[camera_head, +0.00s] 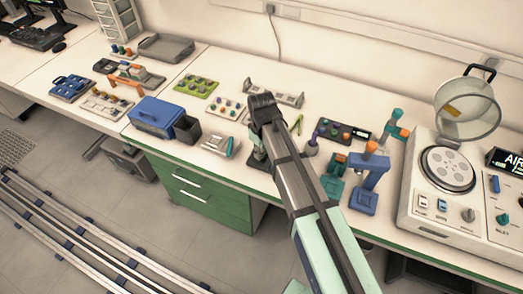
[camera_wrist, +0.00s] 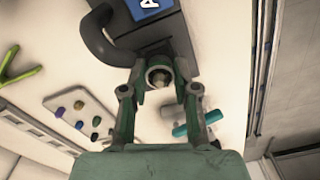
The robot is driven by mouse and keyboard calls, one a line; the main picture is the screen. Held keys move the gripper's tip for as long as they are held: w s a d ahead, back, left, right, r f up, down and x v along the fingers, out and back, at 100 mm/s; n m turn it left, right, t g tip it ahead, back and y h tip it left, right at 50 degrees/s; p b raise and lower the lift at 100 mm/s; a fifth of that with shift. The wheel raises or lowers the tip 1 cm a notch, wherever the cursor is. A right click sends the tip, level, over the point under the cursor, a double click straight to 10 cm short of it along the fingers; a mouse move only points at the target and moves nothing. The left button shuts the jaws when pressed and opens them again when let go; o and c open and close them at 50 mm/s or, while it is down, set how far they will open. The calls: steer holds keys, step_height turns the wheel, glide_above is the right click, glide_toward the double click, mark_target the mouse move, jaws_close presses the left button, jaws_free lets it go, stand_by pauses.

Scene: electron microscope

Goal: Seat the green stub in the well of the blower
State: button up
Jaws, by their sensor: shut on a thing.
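In the wrist view my gripper (camera_wrist: 161,70) has its fingers close together, shut around a small round piece (camera_wrist: 159,76) with a pale ring and a dull olive centre. Its green colour is not clear in the shade. Directly beyond the fingertips is a dark grey device with a curved arm and a blue label (camera_wrist: 146,8), which looks like the blower (camera_wrist: 178,38). The well cannot be made out, and I cannot tell whether the piece touches the device. In the head view my arm hides the fingertips and most of that device.
A pale rack (camera_wrist: 80,117) with coloured stubs and green tweezers (camera_wrist: 18,66) lie to the left in the wrist view. In the head view a dark stub tray (camera_head: 341,131), a blue stand (camera_head: 367,180) and the coater with a raised glass lid (camera_head: 467,108) stand right of my arm.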

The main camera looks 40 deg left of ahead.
steer(key=shift+f, duration=0.35)
stand_by(0.4)
steer(key=o, duration=1.1)
steer(key=shift+c, duration=0.2)
steer(key=shift+r, duration=0.15)
step_height(320, 180, up, 12)
